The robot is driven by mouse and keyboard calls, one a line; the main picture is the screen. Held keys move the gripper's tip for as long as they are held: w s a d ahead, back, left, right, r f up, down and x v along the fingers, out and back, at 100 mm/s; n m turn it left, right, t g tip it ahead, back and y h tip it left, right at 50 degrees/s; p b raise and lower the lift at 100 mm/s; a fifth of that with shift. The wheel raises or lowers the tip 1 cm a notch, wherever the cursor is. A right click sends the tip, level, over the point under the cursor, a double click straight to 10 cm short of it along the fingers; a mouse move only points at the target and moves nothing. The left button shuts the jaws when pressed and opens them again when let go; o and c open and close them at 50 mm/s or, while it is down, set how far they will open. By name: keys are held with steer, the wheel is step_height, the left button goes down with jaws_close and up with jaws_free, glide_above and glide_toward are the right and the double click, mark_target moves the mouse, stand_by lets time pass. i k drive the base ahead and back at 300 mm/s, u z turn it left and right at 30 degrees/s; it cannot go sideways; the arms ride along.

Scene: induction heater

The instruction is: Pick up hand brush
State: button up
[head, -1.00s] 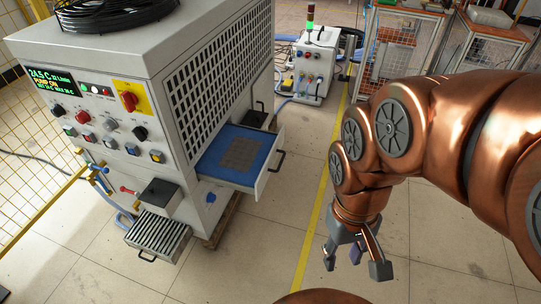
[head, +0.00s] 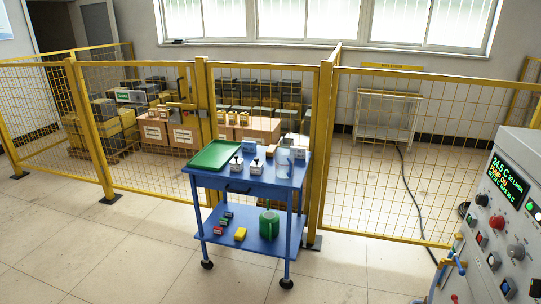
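I cannot make out a hand brush for certain in the head view. A blue two-shelf cart (head: 237,184) on wheels stands in the middle of the view, and small items lie on both shelves. My gripper and arm are out of view.
On the cart are a green tray (head: 215,154), small white-and-black items (head: 236,163), a clear container (head: 284,162) and a green can (head: 269,224). Yellow mesh fencing (head: 327,150) runs behind. A control cabinet (head: 507,210) stands at right. Floor in front is clear.

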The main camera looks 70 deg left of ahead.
mark_target(270, 151)
steer(key=u, duration=2.5)
steer(key=i, duration=0.15)
steer(key=z, duration=0.15)
